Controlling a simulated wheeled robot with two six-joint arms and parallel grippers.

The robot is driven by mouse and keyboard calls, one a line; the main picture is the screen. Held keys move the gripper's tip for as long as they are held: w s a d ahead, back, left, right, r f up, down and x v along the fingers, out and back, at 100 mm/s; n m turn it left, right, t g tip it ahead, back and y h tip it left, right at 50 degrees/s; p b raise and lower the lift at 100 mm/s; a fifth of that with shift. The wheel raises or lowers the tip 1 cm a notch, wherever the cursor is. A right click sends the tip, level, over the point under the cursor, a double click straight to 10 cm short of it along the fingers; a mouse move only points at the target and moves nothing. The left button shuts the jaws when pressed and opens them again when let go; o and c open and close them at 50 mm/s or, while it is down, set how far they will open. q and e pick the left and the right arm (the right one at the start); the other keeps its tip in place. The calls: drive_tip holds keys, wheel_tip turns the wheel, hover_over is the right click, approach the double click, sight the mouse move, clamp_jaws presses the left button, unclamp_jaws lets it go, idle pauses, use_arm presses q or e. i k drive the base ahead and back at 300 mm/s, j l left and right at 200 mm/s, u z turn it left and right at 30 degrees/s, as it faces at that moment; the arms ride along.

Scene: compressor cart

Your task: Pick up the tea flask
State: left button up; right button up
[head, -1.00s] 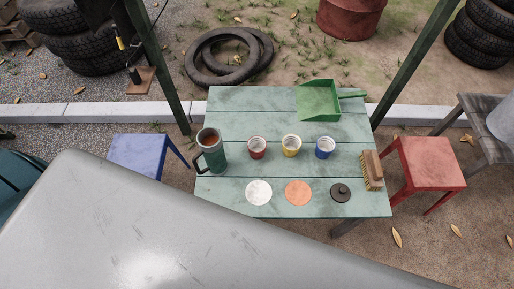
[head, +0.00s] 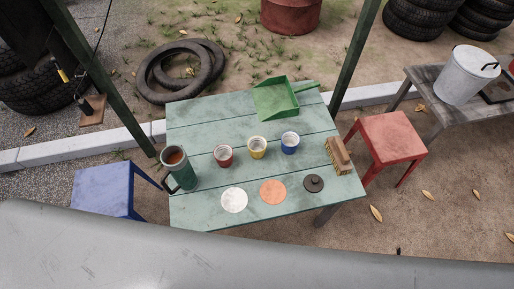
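The tea flask (head: 181,172) is a dark green open mug-like vessel with a handle on its left side and brown tea inside. It stands upright at the left edge of the green plank table (head: 205,115). A dark round lid with a knob (head: 314,183) lies apart at the table's right front. Neither of my grippers shows in the head view.
Red (head: 223,158), yellow (head: 257,149) and blue (head: 290,144) cups, white (head: 234,200) and orange (head: 272,192) discs, a brush (head: 338,156) and a green dustpan (head: 276,99) are on the table. Blue (head: 105,188) and red (head: 389,138) stools flank it. A grey surface (head: 240,250) fills the foreground.

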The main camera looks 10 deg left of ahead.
sight(175, 157)
drive_tip(key=i+j+u, duration=0.1)
drive_tip(key=u, duration=1.05)
drive_tip(key=z, duration=0.95)
drive_tip(key=u, duration=0.95)
